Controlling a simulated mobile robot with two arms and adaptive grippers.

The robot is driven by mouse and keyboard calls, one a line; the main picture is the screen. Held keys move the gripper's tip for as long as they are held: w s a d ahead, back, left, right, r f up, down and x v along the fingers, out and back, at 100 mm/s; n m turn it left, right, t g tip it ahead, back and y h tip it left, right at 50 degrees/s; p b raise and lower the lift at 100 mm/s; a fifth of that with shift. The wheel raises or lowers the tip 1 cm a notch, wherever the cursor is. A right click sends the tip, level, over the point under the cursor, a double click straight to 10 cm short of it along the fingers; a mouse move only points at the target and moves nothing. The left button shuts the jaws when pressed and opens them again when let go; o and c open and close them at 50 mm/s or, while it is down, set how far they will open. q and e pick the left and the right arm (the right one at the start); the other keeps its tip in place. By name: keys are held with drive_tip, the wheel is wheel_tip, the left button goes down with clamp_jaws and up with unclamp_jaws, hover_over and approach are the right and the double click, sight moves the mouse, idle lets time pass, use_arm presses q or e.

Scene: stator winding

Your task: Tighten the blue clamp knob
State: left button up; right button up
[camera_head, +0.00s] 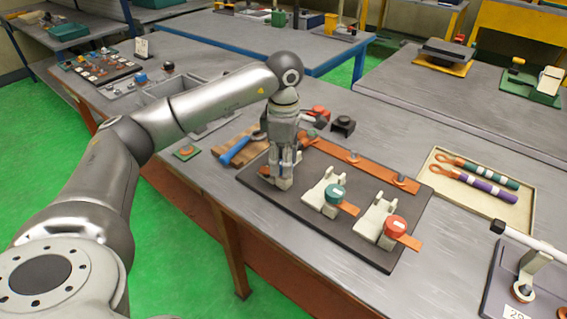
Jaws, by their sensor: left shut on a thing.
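My left gripper (284,172) points straight down over the leftmost of three clamps on a dark base plate (300,207). It is shut on the knob of that clamp. The fingers hide most of this knob, and only a hint of blue shows between them. The pale foot of the clamp (283,184) shows just below the fingertips. To its right stand a clamp with a teal knob (336,193) and one with a red knob (396,227). My right gripper is not in view.
A copper-coloured bar (375,172) runs along the back of the plate. A blue-handled tool (238,149) lies on a wooden block to the left. A tray (437,158) with two striped rods stands at the right.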

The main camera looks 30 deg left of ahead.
use_arm(q)
drive_tip(key=shift+w+r+m+b, duration=0.1)
drive_tip(key=shift+r+m+b, duration=0.15)
drive_tip(key=shift+m, duration=0.7)
drive_tip(key=shift+w+r+m+b, duration=0.1)
drive_tip(key=shift+m+b, duration=0.1)
drive_tip(key=shift+m, duration=0.75)
drive_tip(key=o, duration=1)
drive_tip(key=shift+s+d, duration=0.1)
drive_tip(key=shift+o, duration=0.2)
drive_tip(key=shift+f, duration=0.1)
wheel_tip(320, 180, up, 12)
drive_tip(key=shift+s+f, duration=0.1)
